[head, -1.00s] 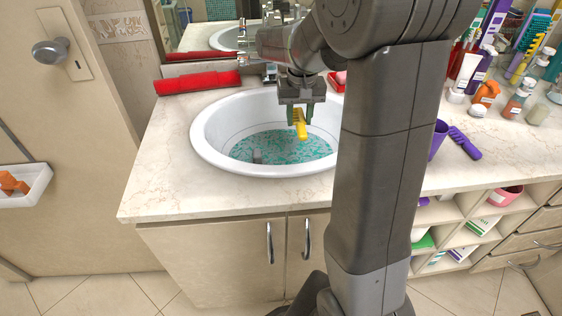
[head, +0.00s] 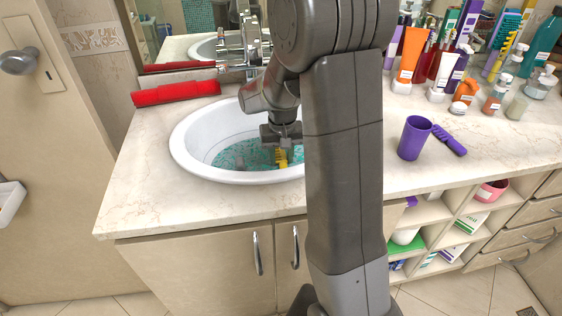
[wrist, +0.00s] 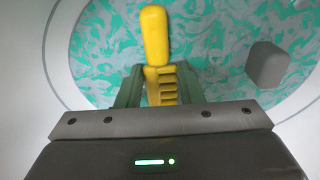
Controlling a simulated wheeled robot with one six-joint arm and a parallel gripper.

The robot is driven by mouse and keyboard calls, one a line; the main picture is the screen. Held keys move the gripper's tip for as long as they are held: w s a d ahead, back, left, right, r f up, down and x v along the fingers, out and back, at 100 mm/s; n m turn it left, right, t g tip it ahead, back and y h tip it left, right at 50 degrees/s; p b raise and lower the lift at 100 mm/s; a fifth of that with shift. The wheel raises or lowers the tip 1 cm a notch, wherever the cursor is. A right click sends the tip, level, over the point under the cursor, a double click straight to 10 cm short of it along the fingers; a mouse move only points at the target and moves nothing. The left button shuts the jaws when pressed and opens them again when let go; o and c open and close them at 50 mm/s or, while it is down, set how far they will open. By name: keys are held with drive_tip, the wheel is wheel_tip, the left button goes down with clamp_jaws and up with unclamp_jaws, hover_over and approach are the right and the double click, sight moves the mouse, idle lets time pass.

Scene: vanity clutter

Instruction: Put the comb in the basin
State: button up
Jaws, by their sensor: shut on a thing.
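A yellow comb (head: 282,158) is held in my gripper (head: 281,146), low inside the white basin (head: 186,150). In the wrist view, the comb (wrist: 155,38) has a smooth handle pointing away and a toothed part between the two green fingers of my gripper (wrist: 160,88). The basin's bottom with its teal and white pattern (wrist: 215,35) shows behind it. Whether the comb touches the bottom cannot be told. My arm hides the basin's right side in the head view.
A grey block-like thing (wrist: 267,64) is in the basin, right of the comb. A chrome faucet (head: 250,45) stands behind the basin, and a red roll (head: 176,92) lies to its left. A purple cup (head: 414,138) and purple comb-like thing (head: 449,140) are at right, before several bottles.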

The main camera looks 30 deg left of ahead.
sight(282, 161)
drive_tip(key=shift+f, duration=1)
drive_tip(key=shift+f, duration=0.1)
drive_tip(key=shift+f, duration=0.15)
drive_tip(key=o, duration=0.9)
drive_tip(key=shift+o, duration=0.2)
wheel_tip(282, 161, up, 12)
drive_tip(key=p, duration=0.1)
drive_tip(key=shift+s+d+r, duration=0.2)
drive_tip(key=shift+s+r, duration=0.05)
